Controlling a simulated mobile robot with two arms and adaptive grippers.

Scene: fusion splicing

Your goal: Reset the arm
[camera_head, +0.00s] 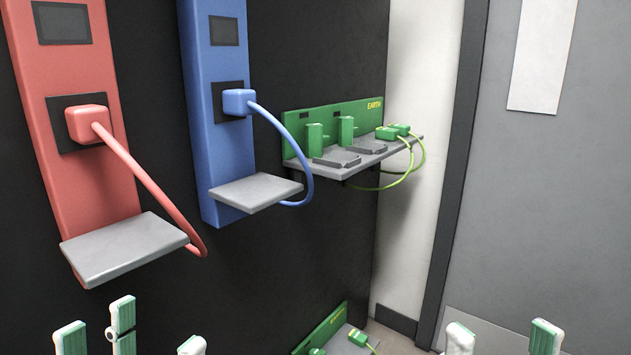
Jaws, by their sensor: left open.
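My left gripper (131,342) shows only its pale green-and-white fingertips at the bottom left edge. They stand apart with nothing between them, so it is open. My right gripper (503,341) shows two fingertips at the bottom right edge. They are well apart and empty. Both grippers are low in the view, clear of the panels and shelves. The rest of both grippers and the arms is out of frame.
A red panel (72,75) with a plug, cable and grey shelf (120,248) is on the dark wall. A blue panel (212,60) is similar. A green EARTH shelf (345,166) and a lower green unit (330,325) are farther right. A grey door (560,190) stands at right.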

